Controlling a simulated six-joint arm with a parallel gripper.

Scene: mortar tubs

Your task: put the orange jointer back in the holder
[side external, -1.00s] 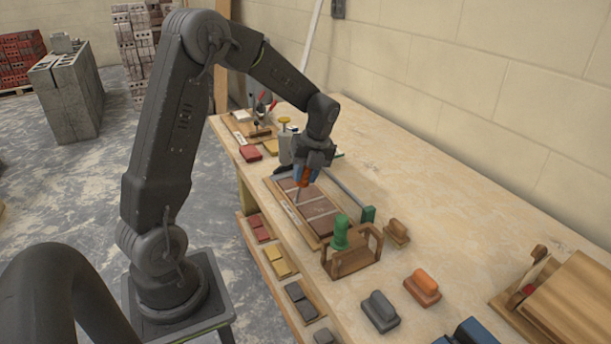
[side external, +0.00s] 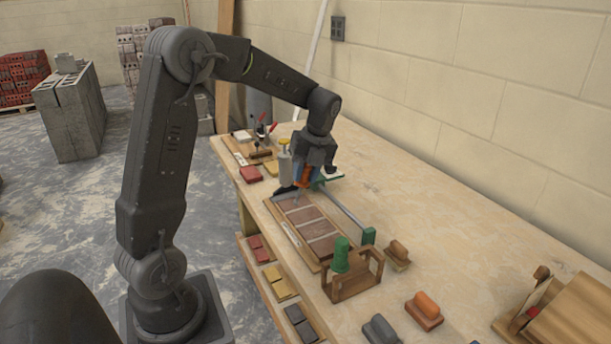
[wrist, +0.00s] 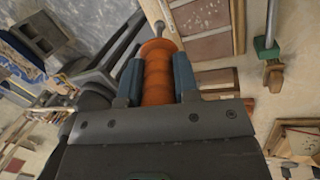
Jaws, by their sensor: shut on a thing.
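My gripper (side external: 306,178) is shut on the orange jointer (wrist: 158,72), with a blue finger on each side of its ribbed orange handle. The orange handle also shows in the side view (side external: 305,176), above the far end of the brick panel. In the wrist view a thin metal rod runs out past the handle. Its tip is hard to make out. The wooden holder (side external: 368,284) stands on the bench at the near end of the panel, apart from my gripper. A green-handled tool (side external: 341,256) stands upright in it.
The brick panel (side external: 307,225) lies in a wooden frame, with a long metal bar clamp (side external: 345,212) beside it. A brown-handled float (side external: 398,254), an orange float (side external: 424,310) and a grey float (side external: 381,330) sit near the holder.

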